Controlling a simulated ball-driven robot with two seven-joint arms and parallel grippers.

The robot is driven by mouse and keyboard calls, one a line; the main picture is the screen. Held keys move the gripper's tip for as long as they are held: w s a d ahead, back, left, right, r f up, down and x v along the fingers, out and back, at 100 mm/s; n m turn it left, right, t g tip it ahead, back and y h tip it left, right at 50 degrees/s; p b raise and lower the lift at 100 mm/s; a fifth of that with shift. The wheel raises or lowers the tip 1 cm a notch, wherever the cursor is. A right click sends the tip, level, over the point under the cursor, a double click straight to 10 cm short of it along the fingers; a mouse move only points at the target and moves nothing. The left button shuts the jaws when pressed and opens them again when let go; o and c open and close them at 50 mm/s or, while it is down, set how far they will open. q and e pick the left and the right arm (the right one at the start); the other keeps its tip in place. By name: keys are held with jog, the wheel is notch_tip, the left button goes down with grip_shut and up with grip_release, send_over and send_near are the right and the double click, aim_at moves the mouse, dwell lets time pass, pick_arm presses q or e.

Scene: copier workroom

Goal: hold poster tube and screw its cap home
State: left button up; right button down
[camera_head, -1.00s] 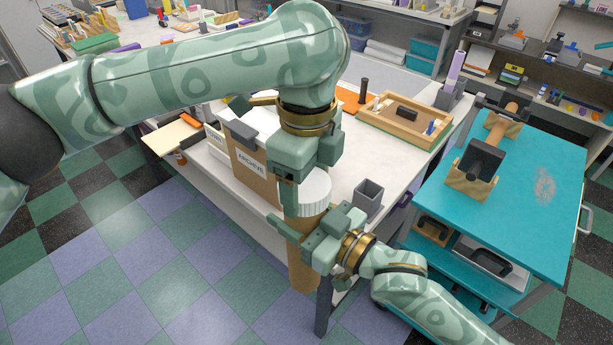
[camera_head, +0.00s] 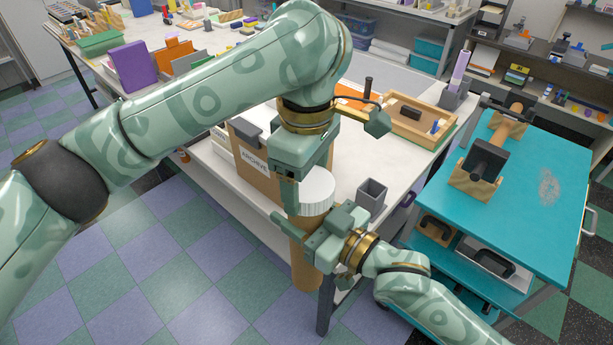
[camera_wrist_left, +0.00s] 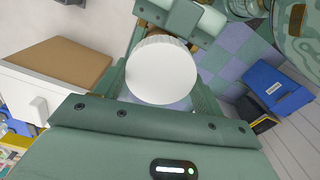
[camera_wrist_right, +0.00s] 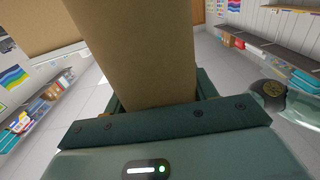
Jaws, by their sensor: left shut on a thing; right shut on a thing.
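The poster tube (camera_head: 305,268) is a brown cardboard cylinder standing upright just off the table's front edge. Its white ribbed cap (camera_head: 317,190) sits at the tube's top; I cannot tell how far down it is. My left gripper (camera_head: 303,192) comes from above and is shut on the cap, which shows as a white disc (camera_wrist_left: 162,72) between the fingers in the left wrist view. My right gripper (camera_head: 312,240) is shut around the tube below the cap. In the right wrist view the tube (camera_wrist_right: 135,50) fills the space between the fingers.
A cardboard box labelled ARCHIVE (camera_head: 254,163) stands close behind the left gripper. A grey square cup (camera_head: 371,193) stands right of the cap. A wooden tray (camera_head: 408,116) lies farther back. A teal cart (camera_head: 545,200) stands to the right.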

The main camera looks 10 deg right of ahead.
pick_arm(q)
jog(key=o, duration=0.9)
jog(key=shift+r, duration=0.1)
jog(key=shift+o, duration=0.2)
jog(key=shift+r, duration=0.1)
jog(key=shift+r, duration=2.15)
jog(key=shift+d, duration=0.1)
jog(key=shift+c, duration=0.4)
